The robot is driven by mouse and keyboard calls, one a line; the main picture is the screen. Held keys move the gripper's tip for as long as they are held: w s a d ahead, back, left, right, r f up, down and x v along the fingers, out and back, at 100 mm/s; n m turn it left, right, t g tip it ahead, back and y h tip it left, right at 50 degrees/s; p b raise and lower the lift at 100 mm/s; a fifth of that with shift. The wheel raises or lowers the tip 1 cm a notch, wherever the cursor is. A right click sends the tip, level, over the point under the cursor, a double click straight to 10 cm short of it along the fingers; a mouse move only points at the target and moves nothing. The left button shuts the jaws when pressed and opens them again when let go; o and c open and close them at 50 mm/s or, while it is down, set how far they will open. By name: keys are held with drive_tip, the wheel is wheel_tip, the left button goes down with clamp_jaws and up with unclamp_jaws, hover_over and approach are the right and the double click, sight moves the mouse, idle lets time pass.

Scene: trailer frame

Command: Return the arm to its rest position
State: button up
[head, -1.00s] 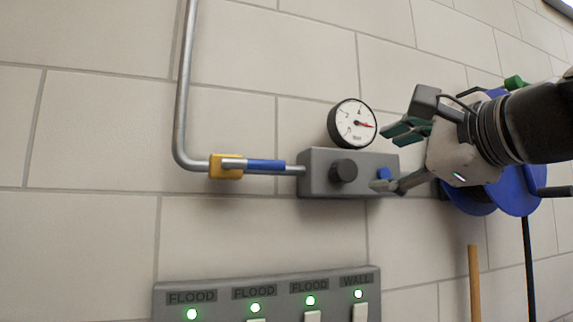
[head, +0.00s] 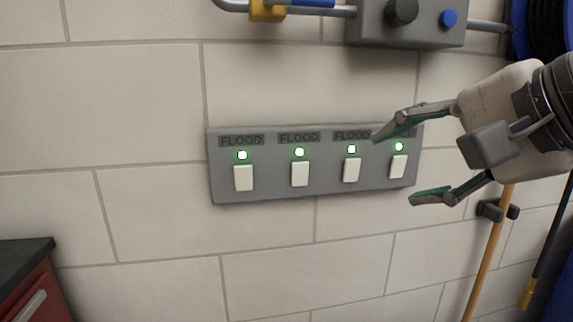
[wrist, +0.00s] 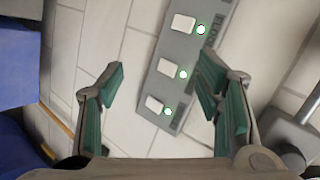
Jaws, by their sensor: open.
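My gripper (head: 407,168) is open and empty, at the right of the head view. It is in front of the right end of a grey switch panel (head: 322,190) on the wall, and its upper finger hides part of the right labels. The panel has a row of white rocker switches with lit green lamps above them; the readable labels say FLOOD. In the wrist view my gripper (wrist: 165,100) has its green-padded fingers spread, with the panel (wrist: 183,47) beyond them. Nothing is between the fingers.
Above the panel is a grey box (head: 432,28) with a black knob (head: 402,11) and a blue button (head: 449,18). A wooden handle (head: 487,262) hangs in a wall clip at right. A dark-topped red cabinet (head: 28,282) stands at lower left. The wall between is bare.

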drive_tip(key=s+d+f+n+g+h, duration=0.3)
drive_tip(key=s+f+n+g, duration=0.25)
drive_tip(key=s+f, duration=0.45)
drive_tip(key=s+d+f+n+g+h, duration=0.2)
drive_tip(key=s+f+n+g, duration=0.2)
drive_tip(key=s+f+n, duration=0.5)
wheel_tip(320, 180, up, 14)
drive_tip(key=w+m+t+p, duration=0.2)
drive_tip(key=m+t+p, duration=0.1)
drive_tip(key=p, duration=1.1)
drive_tip(key=shift+r+m+p, duration=0.2)
drive_tip(key=shift+m+p, duration=0.15)
drive_tip(key=shift+a, duration=0.1)
